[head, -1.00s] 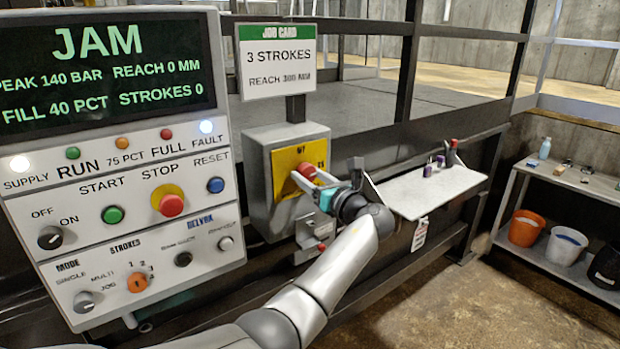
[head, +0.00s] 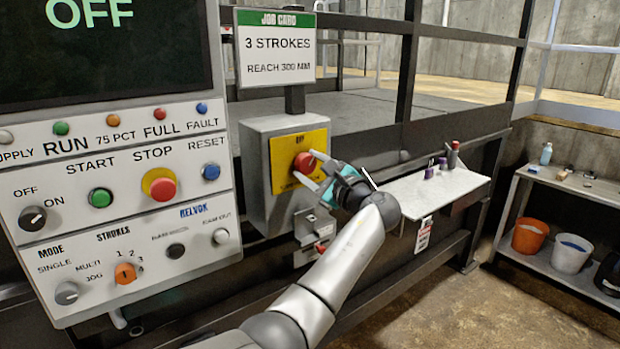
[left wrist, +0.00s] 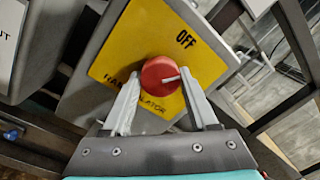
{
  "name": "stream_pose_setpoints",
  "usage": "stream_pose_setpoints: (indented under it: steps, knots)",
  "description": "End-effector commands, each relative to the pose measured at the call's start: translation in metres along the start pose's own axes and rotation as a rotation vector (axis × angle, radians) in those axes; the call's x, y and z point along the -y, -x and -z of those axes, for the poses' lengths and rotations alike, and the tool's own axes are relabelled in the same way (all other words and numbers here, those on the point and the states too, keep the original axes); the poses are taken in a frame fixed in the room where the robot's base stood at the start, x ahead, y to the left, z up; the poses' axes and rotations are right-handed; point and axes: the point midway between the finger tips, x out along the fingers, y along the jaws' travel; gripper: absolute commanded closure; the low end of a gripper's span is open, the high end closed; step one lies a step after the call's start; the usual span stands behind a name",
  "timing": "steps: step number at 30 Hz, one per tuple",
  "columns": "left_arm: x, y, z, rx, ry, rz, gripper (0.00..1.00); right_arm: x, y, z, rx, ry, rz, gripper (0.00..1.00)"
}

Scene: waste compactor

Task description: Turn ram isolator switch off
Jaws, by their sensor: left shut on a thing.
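The ram isolator switch is a red round knob (head: 303,161) on a yellow plate (head: 284,172) on a grey box (head: 257,205), right of the control panel. My left gripper (head: 306,166) is shut on the knob, with one finger on each side. In the left wrist view the knob (left wrist: 160,75) sits between the fingertips, and its white mark points to the right. The word OFF is printed on the plate (left wrist: 130,45) above the knob there; the lower lettering is partly covered by the fingers. The panel's display (head: 100,50) reads OFF. My right gripper is not in view.
The control panel (head: 120,240) with buttons and knobs stands close on the left. A job card (head: 275,50) stands above the box. A small shelf (head: 420,192) with bottles is to the right. A side rack (head: 560,180) holds buckets. The floor at right is clear.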

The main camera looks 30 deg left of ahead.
Motion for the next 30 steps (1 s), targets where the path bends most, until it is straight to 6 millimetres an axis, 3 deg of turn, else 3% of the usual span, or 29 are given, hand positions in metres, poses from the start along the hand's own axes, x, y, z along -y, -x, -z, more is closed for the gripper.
stream_pose_setpoints:
  steps: [3, 15, 30]
  knots:
    - [-0.003, 0.001, 0.004, 0.006, 0.114, -0.001, 0.97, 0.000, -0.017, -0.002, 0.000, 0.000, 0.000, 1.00]
    - [-0.002, 0.000, 0.003, 0.027, 0.449, -0.004, 0.97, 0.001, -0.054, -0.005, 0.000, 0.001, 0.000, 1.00]
    - [0.000, 0.000, 0.001, 0.038, 0.637, -0.008, 0.97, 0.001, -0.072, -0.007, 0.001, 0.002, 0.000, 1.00]
